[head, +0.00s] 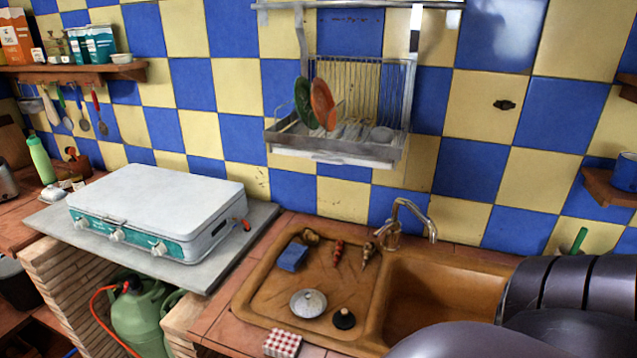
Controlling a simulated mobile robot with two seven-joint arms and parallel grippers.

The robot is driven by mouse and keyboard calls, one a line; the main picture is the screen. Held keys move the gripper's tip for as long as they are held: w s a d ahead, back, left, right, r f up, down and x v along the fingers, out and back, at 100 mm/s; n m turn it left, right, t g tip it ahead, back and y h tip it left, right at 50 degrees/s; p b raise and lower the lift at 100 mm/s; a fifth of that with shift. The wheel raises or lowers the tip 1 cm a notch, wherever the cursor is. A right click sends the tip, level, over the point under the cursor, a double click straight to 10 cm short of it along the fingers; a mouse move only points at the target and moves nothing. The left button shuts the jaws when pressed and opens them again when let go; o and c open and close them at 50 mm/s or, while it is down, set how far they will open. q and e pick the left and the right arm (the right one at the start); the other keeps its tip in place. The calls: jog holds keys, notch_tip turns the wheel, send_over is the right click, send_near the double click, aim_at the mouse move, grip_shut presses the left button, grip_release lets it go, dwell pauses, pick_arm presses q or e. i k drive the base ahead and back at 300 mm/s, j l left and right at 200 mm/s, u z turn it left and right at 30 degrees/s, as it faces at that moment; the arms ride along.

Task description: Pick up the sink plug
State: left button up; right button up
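A small round black object with a raised top, which looks like the sink plug (344,319), lies on the front right part of the brown sink's drainboard (262,290). A round silver lid-like disc (308,303) lies just left of it, apart from it. The basin (440,295) is to the right, with its front right part hidden behind dark rounded links of my arm. Neither gripper shows in the head view, and nothing is seen touching the plug.
A blue sponge (292,257) and several small items lie at the back of the drainboard. A metal tap (395,225) rises behind the basin. A red checked item (283,343) sits at the front edge. A white camping stove (155,205) stands left; a dish rack (340,140) hangs above.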

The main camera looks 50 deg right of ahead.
aim_at(344, 320)
jog(key=k+j, duration=0.25)
jog(key=j+z, duration=0.2)
jog(key=z, duration=0.25)
jog(key=j+z, duration=0.2)
jog(key=z, duration=0.25)
jog(key=i+l+z, duration=0.15)
jog(key=z, duration=0.35)
jog(key=i+z, duration=0.45)
jog(key=k+j, duration=0.2)
jog(key=j, duration=0.15)
jog(key=k+j, duration=0.2)
jog(key=j, duration=0.6)
jog(key=i+j, duration=0.1)
jog(key=j, duration=0.3)
jog(key=i+j, duration=0.1)
jog(key=j, duration=0.4)
jog(key=i+l, duration=0.4)
jog(key=i+z, duration=0.05)
